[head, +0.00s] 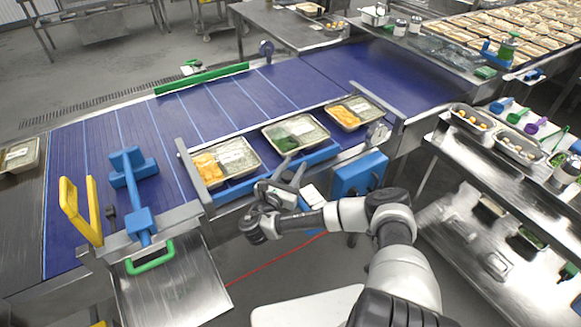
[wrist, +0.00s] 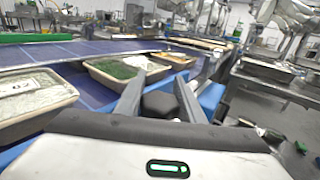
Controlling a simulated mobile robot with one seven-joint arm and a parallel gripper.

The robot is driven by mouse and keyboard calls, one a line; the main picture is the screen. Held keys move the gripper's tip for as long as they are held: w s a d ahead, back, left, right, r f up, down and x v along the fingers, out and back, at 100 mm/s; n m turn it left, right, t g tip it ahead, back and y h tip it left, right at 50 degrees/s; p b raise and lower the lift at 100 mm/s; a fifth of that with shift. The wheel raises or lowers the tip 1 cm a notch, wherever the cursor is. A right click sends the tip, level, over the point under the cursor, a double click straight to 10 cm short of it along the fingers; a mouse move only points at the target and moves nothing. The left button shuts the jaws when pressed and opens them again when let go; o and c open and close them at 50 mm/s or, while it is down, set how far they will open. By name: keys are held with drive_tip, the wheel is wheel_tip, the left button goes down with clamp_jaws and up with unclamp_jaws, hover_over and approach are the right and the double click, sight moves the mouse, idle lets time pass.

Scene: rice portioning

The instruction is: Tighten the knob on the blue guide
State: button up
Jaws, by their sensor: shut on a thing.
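The blue guide (head: 240,184) is a long low rail along the near edge of the conveyor, in front of three food trays. My gripper (head: 291,172) is at the guide's near side, below the middle tray. In the wrist view my gripper (wrist: 158,92) has its two fingers on either side of a dark knob (wrist: 160,104) and is shut on it. The knob is hidden behind my gripper in the head view, so its tightness cannot be told.
Food trays (head: 227,161), (head: 295,133) and (head: 353,112) stand just behind the guide. A blue box (head: 358,174) is right of my gripper. A blue T-shaped piece (head: 133,180) and yellow bracket (head: 82,212) stand left. A steel shelf (head: 480,190) stands right.

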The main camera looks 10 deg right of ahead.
drive_tip(key=shift+s+d+m+g+h, duration=0.1)
drive_tip(key=shift+d+m+g+h, duration=0.05)
drive_tip(key=shift+m+g+h, duration=0.4)
drive_tip(key=shift+s+d+m+g+h, duration=0.1)
drive_tip(key=shift+m+g+h, duration=0.35)
drive_tip(key=shift+g+h, duration=0.15)
drive_tip(key=o, duration=1)
drive_tip(key=shift+d, duration=0.1)
drive_tip(key=shift+o, duration=0.2)
